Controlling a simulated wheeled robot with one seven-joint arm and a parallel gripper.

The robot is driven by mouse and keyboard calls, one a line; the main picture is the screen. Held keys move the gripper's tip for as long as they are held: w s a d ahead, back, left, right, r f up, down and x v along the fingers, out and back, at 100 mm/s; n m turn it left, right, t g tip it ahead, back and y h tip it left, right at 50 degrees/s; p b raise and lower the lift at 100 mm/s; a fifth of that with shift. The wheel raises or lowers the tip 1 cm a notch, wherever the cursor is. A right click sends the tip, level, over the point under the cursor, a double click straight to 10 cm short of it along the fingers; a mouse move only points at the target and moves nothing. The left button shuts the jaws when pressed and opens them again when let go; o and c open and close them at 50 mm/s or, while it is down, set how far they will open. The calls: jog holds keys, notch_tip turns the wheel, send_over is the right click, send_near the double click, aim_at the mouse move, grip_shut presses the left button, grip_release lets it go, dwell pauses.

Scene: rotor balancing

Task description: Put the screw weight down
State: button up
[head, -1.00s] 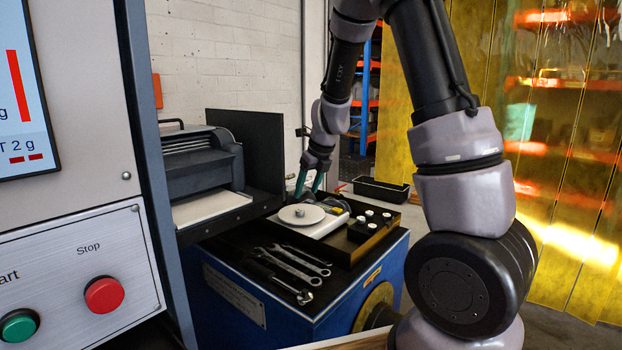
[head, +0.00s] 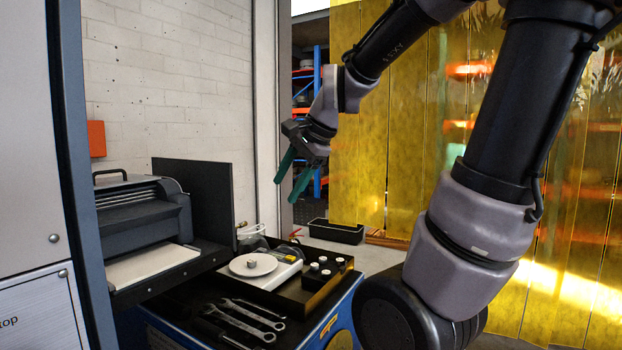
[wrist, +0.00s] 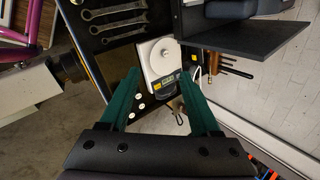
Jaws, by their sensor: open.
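The screw weight (head: 252,264) is a small grey cylinder standing on the round white pan of the scale (head: 276,270). The scale sits in a black tray on the blue cabinet. My gripper (head: 286,191) is high above the scale, with green fingers spread apart and nothing between them. In the wrist view, the scale (wrist: 152,68) lies beyond the open fingertips (wrist: 161,73), with the small weight on its pan.
Wrenches (head: 243,318) lie in front. A black upright panel (head: 205,200) and a grey machine (head: 140,214) stand to the left. An empty black bin (head: 336,232) is behind.

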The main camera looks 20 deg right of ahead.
jog(key=s+d+r+n+t+h, duration=0.1)
jog(key=s+r+n, duration=0.1)
jog(key=s+n, duration=0.7)
jog(key=shift+s+d+r+n+h, duration=0.2)
jog(key=shift+s+n+h, duration=0.1)
jog(key=shift+s+n, duration=0.1)
jog(key=shift+w, duration=0.1)
dwell(0.8)
